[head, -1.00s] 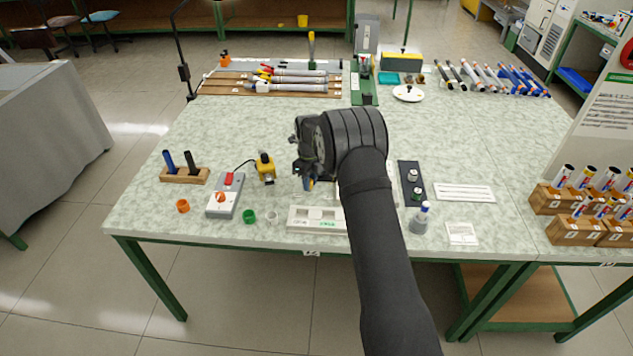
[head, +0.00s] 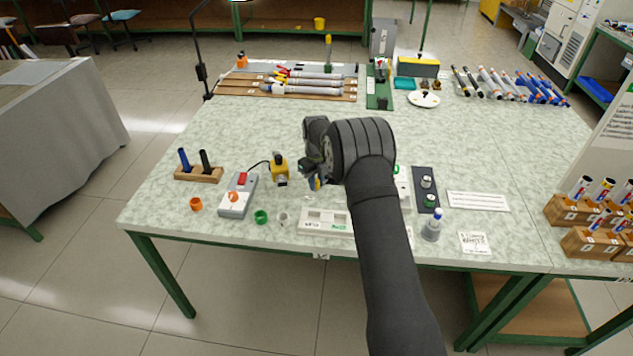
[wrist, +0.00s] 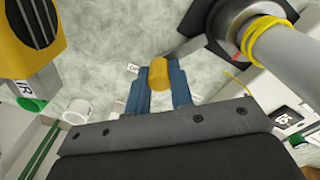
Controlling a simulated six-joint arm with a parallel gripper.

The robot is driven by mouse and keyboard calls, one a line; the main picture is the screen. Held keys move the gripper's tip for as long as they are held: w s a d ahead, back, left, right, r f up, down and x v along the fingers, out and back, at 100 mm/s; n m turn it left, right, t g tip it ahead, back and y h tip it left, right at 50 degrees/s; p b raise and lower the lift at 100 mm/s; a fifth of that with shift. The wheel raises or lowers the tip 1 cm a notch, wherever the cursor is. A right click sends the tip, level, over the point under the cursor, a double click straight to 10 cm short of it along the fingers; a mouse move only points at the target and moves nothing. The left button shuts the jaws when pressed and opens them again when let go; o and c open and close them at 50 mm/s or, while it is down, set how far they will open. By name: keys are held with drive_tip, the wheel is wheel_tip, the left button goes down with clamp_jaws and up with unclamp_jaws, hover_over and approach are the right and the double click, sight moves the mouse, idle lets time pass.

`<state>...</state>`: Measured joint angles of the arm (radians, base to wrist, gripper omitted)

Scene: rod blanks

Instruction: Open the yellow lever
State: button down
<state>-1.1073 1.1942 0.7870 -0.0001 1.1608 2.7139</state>
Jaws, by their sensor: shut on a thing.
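My gripper shows in the wrist view (wrist: 158,88), its two blue fingers shut on the yellow lever's grip (wrist: 158,73), a short yellow cylinder. A flat metal arm (wrist: 190,48) runs up and right from beside the grip to a black clamp (wrist: 228,28). A grey tube (wrist: 282,50) with yellow bands comes out of that clamp. In the head view my gripper (head: 315,183) is low over the table, right of the yellow block; my own arm hides the clamp and tube, and the lever is too small to make out.
A yellow block (head: 280,168) with a cable stands close left of my gripper; it fills the wrist view's upper left (wrist: 28,40). A grey switch box (head: 238,197), a green ring (head: 261,217) and a white ring (head: 283,219) are nearby. A white tray (head: 325,221) lies in front.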

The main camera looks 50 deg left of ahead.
drive_tip(key=c, duration=1.3)
unclamp_jaws()
drive_tip(key=shift+o, duration=0.2)
wheel_tip(320, 180, up, 18)
drive_tip(key=shift+f, duration=0.25)
drive_tip(key=shift+f, duration=0.1)
wheel_tip(320, 180, down, 17)
drive_tip(key=shift+f, duration=0.15)
